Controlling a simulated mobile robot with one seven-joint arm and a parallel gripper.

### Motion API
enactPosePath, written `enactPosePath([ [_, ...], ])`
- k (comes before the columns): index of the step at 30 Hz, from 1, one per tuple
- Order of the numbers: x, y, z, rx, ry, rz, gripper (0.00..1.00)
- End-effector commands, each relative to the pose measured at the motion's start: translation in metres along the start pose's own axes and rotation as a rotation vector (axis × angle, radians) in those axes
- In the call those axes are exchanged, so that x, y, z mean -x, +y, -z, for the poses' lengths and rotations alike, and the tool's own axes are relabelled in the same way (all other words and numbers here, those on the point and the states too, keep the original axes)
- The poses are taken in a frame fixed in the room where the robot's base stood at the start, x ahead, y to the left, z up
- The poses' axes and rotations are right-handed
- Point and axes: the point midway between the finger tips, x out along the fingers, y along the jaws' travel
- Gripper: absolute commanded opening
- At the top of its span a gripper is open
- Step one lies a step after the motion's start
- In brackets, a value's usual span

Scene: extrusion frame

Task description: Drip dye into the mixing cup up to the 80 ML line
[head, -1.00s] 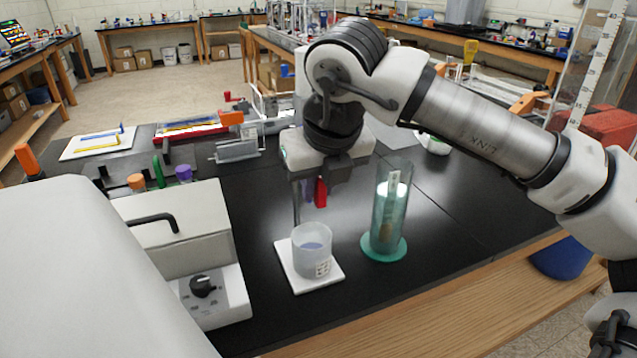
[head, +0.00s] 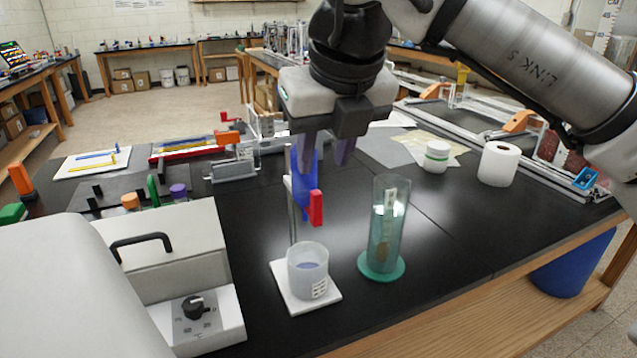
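The mixing cup (head: 308,276) is a translucent white beaker standing upright, with bluish liquid inside. Small dark markings show on its front, too small to read. It stands on a white square plate (head: 290,297). Behind and above it is a blue dye reservoir (head: 303,188) on a thin grey post (head: 292,215), with a red tap handle (head: 316,208) standing upright. I cannot see any drip falling. My gripper (head: 325,160) is above the red handle, its dark fingers apart and pointing down, partly in front of the reservoir's top. Nothing shows between them.
A tall green-tinted cylinder (head: 388,240) on a round base stands close right of the cup. A boxy device with a dial (head: 194,307) is at left. A white jar (head: 437,155) and paper roll (head: 498,163) stand farther right. Black bench top is clear between.

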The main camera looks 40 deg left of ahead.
Motion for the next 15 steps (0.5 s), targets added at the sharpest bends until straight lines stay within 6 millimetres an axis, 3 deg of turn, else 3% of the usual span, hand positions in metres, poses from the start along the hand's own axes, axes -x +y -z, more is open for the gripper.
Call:
enactPosePath([
  [6,0.028,0.0,0.0,-0.001,0.0,0.0,0.35],
  [15,0.033,0.0,0.0,0.001,0.0,-0.001,0.35],
])
